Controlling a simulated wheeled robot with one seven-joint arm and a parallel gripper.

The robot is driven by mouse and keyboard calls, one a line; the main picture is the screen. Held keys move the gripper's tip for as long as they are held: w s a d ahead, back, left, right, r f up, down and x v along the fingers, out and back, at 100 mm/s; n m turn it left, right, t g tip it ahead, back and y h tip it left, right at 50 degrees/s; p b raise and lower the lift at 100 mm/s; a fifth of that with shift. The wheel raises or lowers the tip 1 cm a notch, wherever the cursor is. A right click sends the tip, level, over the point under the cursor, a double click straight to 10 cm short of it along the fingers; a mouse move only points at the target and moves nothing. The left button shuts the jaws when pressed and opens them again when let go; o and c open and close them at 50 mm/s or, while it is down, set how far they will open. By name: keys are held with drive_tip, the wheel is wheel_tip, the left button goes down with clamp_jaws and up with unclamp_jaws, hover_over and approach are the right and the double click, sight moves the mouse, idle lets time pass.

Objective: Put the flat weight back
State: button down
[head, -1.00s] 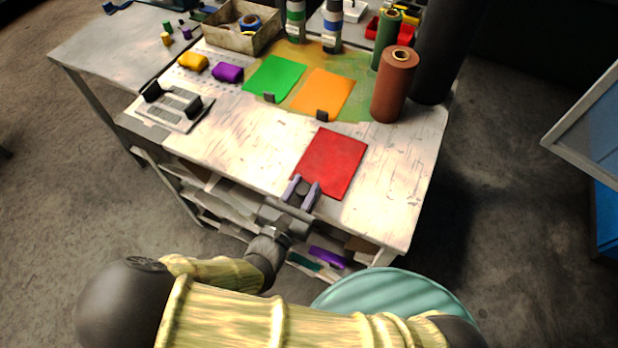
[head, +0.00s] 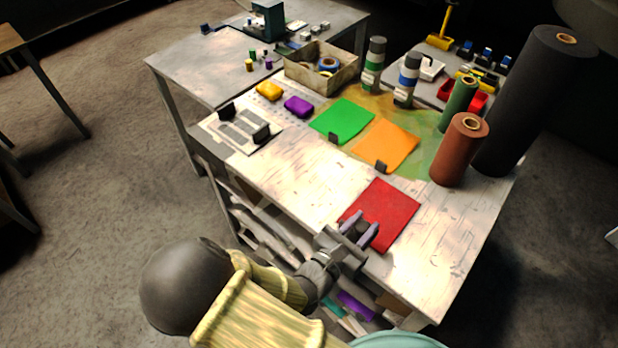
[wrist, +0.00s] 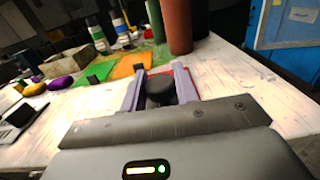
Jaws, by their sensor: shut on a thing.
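A dark, round-topped piece (wrist: 160,88), seemingly the flat weight, sits between the two pale purple fingers of my gripper (wrist: 160,90) in the wrist view. My gripper is shut on it. In the head view my gripper (head: 361,230) is over the near left edge of the red sheet (head: 385,205), and the weight is mostly hidden by the fingers. I cannot tell whether the weight touches the sheet. A green sheet (head: 343,119) and an orange sheet (head: 389,143) lie farther back, each with a small dark block at its near edge.
A brown roll (head: 459,150), a green roll (head: 458,103) and a tall black roll (head: 530,100) stand at the table's right. A pale plate with dark blocks (head: 232,139) lies at left. A box (head: 320,72) stands behind. The tabletop (head: 300,180) left of the red sheet is clear.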

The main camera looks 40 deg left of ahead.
drive_tip(key=w+d+r+p, duration=0.4)
drive_tip(key=w+d+p, duration=0.5)
drive_tip(key=w+d, duration=0.4)
drive_tip(key=w+d+f+p, duration=0.1)
drive_tip(key=d+p, duration=0.3)
drive_tip(key=d, duration=0.4)
drive_tip(key=w+d+f+n+y+p, duration=0.1)
drive_tip(key=d+p, duration=0.3)
drive_tip(key=d, duration=0.4)
drive_tip(key=shift+w+d+f+y, duration=0.15)
drive_tip(key=shift+w+f+y, duration=0.15)
drive_tip(key=shift+w+f, duration=0.45)
drive_tip(key=shift+f, duration=0.1)
